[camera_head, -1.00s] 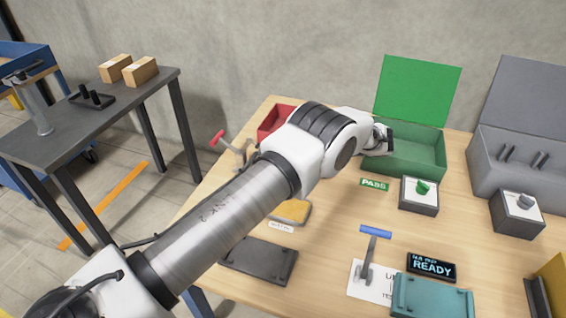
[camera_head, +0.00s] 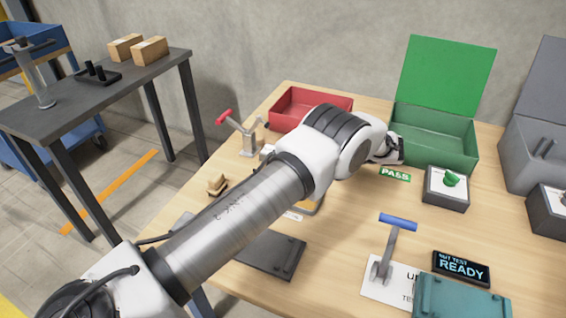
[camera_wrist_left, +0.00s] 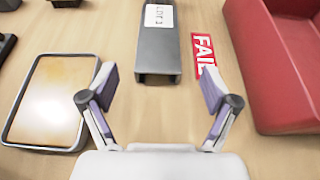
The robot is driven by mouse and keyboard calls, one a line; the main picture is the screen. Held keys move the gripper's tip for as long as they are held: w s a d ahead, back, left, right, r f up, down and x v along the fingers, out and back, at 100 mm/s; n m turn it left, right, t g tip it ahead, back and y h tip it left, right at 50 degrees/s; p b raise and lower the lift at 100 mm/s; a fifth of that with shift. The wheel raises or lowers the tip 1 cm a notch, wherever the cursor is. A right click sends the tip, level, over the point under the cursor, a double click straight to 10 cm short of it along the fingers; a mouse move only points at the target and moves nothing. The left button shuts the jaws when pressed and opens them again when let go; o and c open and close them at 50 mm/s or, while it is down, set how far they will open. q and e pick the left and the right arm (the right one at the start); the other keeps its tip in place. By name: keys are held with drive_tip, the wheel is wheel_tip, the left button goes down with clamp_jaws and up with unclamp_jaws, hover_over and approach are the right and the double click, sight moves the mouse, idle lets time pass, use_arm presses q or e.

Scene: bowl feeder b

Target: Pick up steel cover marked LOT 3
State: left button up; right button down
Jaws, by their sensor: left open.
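The steel cover (camera_wrist_left: 158,60) is a grey channel-shaped piece with a white label reading LOT 3. It lies on the wooden table in the left wrist view, its open end facing my left gripper (camera_wrist_left: 158,88). The gripper is open and empty, its two fingers spread wider than the cover and just short of its near end. In the head view my left gripper (camera_head: 392,151) is in front of the green bin, and my arm hides much of the table. My right gripper is not in view.
A red bin (camera_wrist_left: 292,70) and a FAIL label (camera_wrist_left: 204,52) are right of the cover. A framed tray (camera_wrist_left: 48,100) lies left of it. The green bin (camera_head: 432,150), red-handled clamp (camera_head: 245,135) and blue-handled lever (camera_head: 390,245) stand on the table.

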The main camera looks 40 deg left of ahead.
use_arm(q)
drive_tip(key=x, duration=0.6)
drive_tip(key=shift+s+r+b, duration=0.1)
drive_tip(key=shift+r+b, duration=0.05)
drive_tip(key=shift+b, duration=0.2)
drive_tip(key=c, duration=1.5)
drive_tip(key=shift+r, duration=0.15)
